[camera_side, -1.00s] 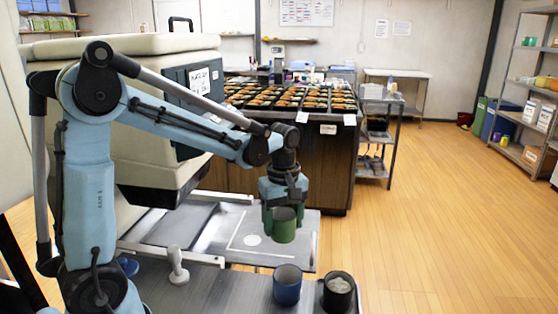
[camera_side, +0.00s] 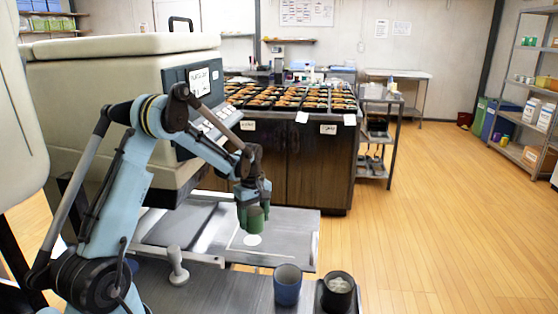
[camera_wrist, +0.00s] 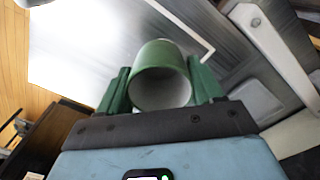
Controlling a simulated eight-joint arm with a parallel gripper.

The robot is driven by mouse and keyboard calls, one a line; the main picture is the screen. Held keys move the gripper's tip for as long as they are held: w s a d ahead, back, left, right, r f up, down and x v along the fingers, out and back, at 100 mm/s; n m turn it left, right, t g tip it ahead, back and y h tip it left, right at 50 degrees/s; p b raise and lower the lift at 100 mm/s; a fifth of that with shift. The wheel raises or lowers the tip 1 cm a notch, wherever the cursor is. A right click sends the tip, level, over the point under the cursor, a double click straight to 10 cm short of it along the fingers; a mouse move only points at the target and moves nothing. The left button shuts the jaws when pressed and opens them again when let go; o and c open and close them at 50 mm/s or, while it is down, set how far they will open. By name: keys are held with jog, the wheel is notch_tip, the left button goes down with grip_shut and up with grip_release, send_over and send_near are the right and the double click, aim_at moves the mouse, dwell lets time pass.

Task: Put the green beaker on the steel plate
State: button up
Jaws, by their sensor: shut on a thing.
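My gripper (camera_side: 253,206) is shut on the green beaker (camera_side: 256,220). In the wrist view the beaker (camera_wrist: 160,77) sits between my two green fingers (camera_wrist: 163,92), with its open mouth toward the camera. The steel plate (camera_side: 292,232) lies beyond the bench edge, with a white outlined area and a white round spot (camera_side: 253,240) on it. In the side view the beaker is just above or at the white spot; I cannot tell whether it touches. The plate also shows in the wrist view (camera_wrist: 85,45), behind the beaker.
A blue beaker (camera_side: 287,288) and a dark beaker with pale contents (camera_side: 338,291) stand on the near bench. A white knob-like post (camera_side: 178,268) is at its left. Food trays (camera_side: 290,98) fill a far counter.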

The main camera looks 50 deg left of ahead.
aim_at(252, 228)
jog(key=shift+a+f, duration=0.45)
jog(key=shift+a, duration=0.25)
jog(key=shift+f, duration=2)
jog(key=shift+f, duration=0.1)
jog(key=o, duration=1)
jog(key=shift+o, duration=0.2)
